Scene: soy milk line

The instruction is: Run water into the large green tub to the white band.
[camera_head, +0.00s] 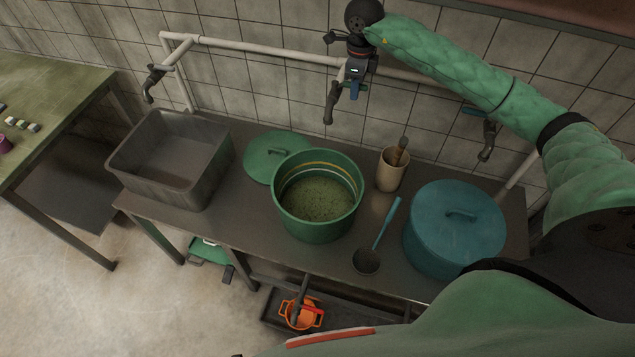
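The large green tub (317,229) stands open on the metal table below the middle tap (331,104). Inside its wall are a pale band and a yellowish band, with speckled greenish contents below them. I cannot tell whether these are under water. No stream shows at the tap's spout. The tap's blue lever (353,91) shows just below my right gripper (355,77), which comes down over the tap from above. The fingers are small and dark against the tap, so their grip on the lever cannot be made out. My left gripper is not in view.
A grey basin (170,168) stands left, a green lid (270,158) behind the tub. A beige cup (391,172), a ladle (367,260) and a lidded blue pot (455,235) stand right. Other taps (152,82) (487,140) flank the pipe. An orange pot (300,314) is below.

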